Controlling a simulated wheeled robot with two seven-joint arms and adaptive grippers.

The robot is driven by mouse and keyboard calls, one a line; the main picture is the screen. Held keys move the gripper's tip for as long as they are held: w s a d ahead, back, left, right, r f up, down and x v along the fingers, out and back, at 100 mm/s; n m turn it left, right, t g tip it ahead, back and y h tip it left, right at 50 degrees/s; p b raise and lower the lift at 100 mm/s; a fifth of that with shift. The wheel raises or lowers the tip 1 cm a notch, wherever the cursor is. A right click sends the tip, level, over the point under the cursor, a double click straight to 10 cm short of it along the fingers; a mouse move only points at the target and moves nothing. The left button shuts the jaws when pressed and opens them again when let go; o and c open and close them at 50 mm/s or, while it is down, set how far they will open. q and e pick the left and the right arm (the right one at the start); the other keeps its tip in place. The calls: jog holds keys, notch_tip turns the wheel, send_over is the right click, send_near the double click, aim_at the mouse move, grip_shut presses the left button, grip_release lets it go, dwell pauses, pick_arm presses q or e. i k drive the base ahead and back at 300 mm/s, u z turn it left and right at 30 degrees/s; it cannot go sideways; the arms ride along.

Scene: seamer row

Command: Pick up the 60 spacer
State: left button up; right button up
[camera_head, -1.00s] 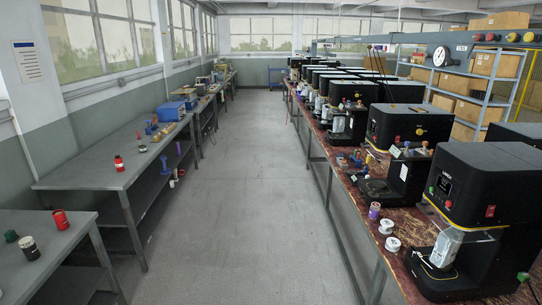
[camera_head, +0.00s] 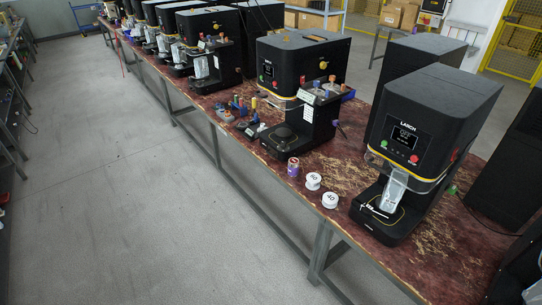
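Two white round spacers lie on the worn red-brown bench (camera_head: 367,258). The one farther back is the 60 spacer (camera_head: 313,181); its small dark label seems to read 60. The nearer one, the 40 spacer (camera_head: 330,200), sits just in front and to the right of it. The two are close together, left of a black LARCH machine (camera_head: 428,117). Neither of my grippers shows in the head view.
A purple-and-orange can (camera_head: 293,167) stands just behind the 60 spacer. More black machines line the bench to the back left. Small coloured parts (camera_head: 240,106) lie farther back. The floor (camera_head: 130,190) left of the bench is clear.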

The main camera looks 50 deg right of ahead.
aim_at(313, 178)
jog(key=z, duration=0.25)
jog(key=i, duration=1.65)
jog(key=z, duration=1.35)
jog(key=i, duration=0.9)
jog(key=z, duration=1.05)
